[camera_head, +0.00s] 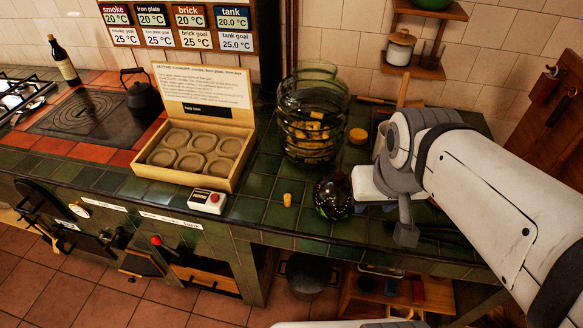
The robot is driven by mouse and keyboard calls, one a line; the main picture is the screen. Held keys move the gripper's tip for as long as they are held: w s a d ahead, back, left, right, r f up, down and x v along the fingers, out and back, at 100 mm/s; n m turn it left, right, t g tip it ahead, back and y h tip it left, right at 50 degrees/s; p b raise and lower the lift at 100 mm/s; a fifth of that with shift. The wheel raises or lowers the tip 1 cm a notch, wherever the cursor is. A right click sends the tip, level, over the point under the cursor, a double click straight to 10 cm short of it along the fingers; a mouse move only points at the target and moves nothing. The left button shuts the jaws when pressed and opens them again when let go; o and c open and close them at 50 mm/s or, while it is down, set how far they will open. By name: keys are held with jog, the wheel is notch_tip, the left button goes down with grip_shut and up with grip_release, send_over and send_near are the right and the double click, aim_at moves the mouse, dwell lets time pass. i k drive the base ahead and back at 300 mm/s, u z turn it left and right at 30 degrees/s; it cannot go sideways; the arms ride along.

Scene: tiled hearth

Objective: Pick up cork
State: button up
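A small tan-yellow cork (287,200) stands on the green tiled counter (262,188), near its front edge. A dark round glass vessel (333,197) is just to its right. My gripper (406,236) hangs at the end of my white arm, over the counter's front edge, to the right of the cork and clear of it. Only a grey finger-like part of it shows, so its opening is hidden. A larger orange-yellow round piece (358,136), perhaps a stopper, lies farther back beside a big ribbed glass jar (312,115).
A wooden box with round moulds (192,152) and a small white box with a red button (207,200) are to the left of the cork. A white object (374,184) lies partly behind my arm. A kettle (141,95) stands by the stove. Tiles around the cork are bare.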

aim_at(287, 198)
jog(key=z, duration=0.1)
jog(key=k, duration=0.6)
jog(key=u, duration=0.75)
jog(key=i, duration=1)
